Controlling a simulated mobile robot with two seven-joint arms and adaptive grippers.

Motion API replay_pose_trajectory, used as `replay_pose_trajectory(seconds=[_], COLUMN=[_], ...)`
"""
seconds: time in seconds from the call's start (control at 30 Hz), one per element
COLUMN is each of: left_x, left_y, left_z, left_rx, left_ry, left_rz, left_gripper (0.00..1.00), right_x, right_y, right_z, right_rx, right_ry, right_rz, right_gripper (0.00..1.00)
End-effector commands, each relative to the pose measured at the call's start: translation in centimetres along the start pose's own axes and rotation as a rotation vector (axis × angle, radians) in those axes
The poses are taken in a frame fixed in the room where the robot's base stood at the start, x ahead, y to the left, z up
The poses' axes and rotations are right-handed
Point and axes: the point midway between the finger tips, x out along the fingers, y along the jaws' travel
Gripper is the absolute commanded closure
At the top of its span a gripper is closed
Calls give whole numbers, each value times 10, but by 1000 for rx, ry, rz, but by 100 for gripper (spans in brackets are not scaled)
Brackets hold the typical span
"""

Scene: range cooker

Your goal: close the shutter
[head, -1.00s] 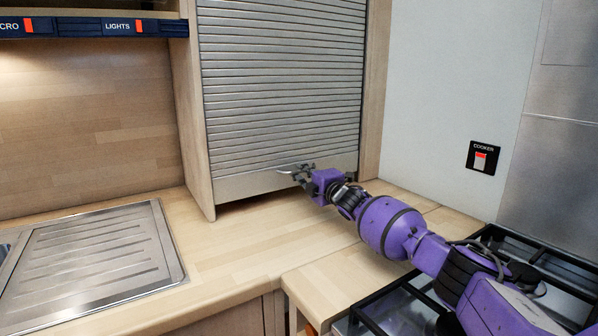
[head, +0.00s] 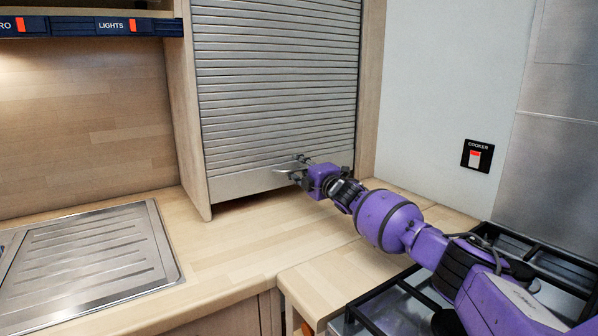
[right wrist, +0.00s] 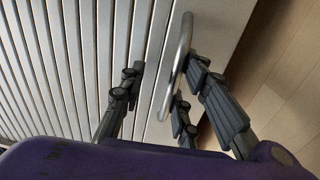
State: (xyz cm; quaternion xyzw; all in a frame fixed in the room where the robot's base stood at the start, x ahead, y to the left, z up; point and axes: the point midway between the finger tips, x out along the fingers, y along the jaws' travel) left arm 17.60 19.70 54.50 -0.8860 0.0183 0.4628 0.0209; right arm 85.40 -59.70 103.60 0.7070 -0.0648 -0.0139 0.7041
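The shutter (head: 275,95) is a grey slatted roller front in a wooden cabinet. It is down nearly to the worktop, with a dark narrow gap under its bottom rail (head: 240,184). A curved metal handle (right wrist: 173,70) sits on the bottom rail. My right gripper (head: 300,173) is at this handle. In the right wrist view its fingers (right wrist: 163,88) are apart, one on each side of the handle. The right-hand finger lies against or very close to the handle, and the other is clear of it. My left gripper is not in view.
A steel sink drainer (head: 90,262) is set in the wooden worktop (head: 240,248) at left. The cooker hob with black grates (head: 385,295) lies under my right arm. A cooker switch (head: 478,155) is on the wall at right. The worktop before the shutter is clear.

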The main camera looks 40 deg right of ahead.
Motion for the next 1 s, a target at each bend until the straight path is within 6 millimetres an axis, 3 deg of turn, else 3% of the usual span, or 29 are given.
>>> replay_pose_trajectory(seconds=[0.03, 0.2, 0.4, 0.6, 1.0], left_x=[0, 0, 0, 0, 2], left_y=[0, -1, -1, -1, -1], left_z=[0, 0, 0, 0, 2], left_rx=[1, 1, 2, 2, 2], left_ry=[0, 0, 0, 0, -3], left_rz=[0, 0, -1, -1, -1], left_gripper=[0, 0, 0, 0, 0], right_x=[1, 4, 6, 6, 0], right_y=[15, 52, 79, 88, 84], right_z=[0, 0, -1, -1, 0], right_rx=[-2, -1, 1, 4, 5], right_ry=[1, 2, 2, 2, 2], right_rz=[8, 12, 9, 7, 4], right_gripper=[72, 72, 72, 72, 72])
